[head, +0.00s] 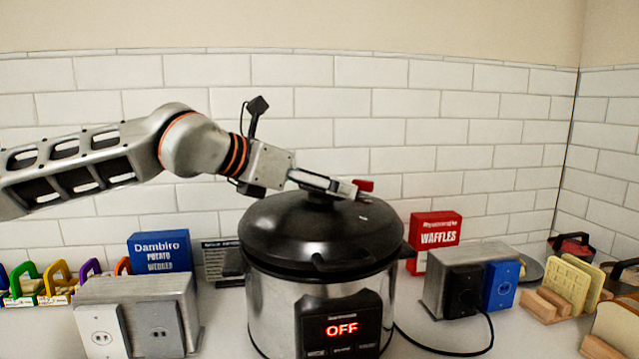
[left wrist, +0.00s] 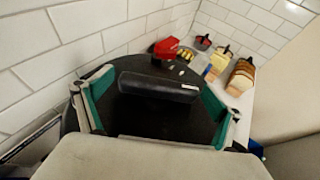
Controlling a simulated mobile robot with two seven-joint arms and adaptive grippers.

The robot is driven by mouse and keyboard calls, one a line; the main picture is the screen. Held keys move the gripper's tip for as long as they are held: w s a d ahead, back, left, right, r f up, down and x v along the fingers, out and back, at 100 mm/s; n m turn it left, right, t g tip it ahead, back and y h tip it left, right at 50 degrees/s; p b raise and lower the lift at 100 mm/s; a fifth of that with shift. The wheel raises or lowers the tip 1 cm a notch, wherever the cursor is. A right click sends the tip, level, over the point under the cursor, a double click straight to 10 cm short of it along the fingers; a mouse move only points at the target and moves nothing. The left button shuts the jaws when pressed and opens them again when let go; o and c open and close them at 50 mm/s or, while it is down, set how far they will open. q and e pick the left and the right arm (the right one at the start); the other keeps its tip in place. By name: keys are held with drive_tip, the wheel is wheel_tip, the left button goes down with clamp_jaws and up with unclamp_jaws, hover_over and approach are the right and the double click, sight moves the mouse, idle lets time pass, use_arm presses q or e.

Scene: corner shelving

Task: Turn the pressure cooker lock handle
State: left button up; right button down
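The pressure cooker (head: 268,305) stands on the counter, a steel pot with a black lid (head: 285,235) and a front panel reading OFF in red. The black lock handle (left wrist: 158,87) is a bar on top of the lid. My left gripper (head: 345,187) is just over the lid, coming from the left, and hides most of the handle in the head view. In the left wrist view its two teal-padded fingers (left wrist: 157,100) are spread, with the handle between or just beyond their tips. I cannot tell whether they touch it. My right gripper is out of view.
A red waffles box (head: 438,235) and a metal outlet box (head: 465,280) stand right of the cooker. A blue potato wedges box (head: 160,252) and another outlet box (head: 140,290) are left. A black cord (head: 440,350) runs along the counter. The tiled wall is close behind.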

use_arm(q)
drive_tip(key=c, duration=0.7)
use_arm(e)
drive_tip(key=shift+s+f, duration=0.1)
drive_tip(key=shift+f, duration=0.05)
